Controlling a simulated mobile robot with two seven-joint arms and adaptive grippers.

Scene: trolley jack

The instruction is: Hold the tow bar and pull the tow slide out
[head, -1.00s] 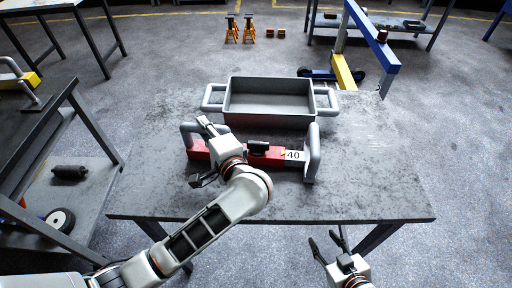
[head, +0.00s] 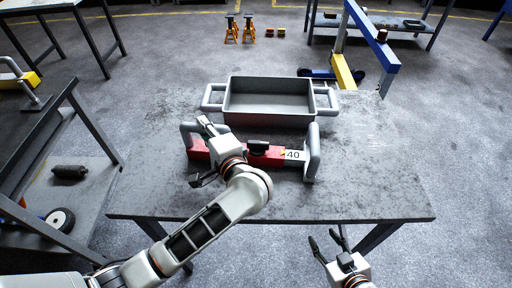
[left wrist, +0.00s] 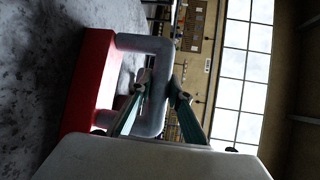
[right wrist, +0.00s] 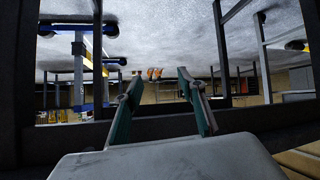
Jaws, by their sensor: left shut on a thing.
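The tow bar has a red body (head: 262,158) and lies across the grey table. A pale slide end marked 40 (head: 293,155) shows at its right, with an upright grey handle (head: 313,152) there. At its left end is another grey handle (head: 188,130), partly hidden by my left arm. My left gripper (head: 200,150) is shut on this left handle; the left wrist view shows the fingers on either side of the handle's grey bar (left wrist: 154,112), beside the red body (left wrist: 85,85). My right gripper (head: 328,242) is open and empty, in front of the table's near edge; its fingers (right wrist: 157,92) stand apart.
A grey tray (head: 268,120) with two side handles stands behind the tow bar. The table's right part (head: 375,170) is clear. A second bench (head: 40,110) stands at the left. A blue and yellow frame (head: 375,40) stands behind the table at the right.

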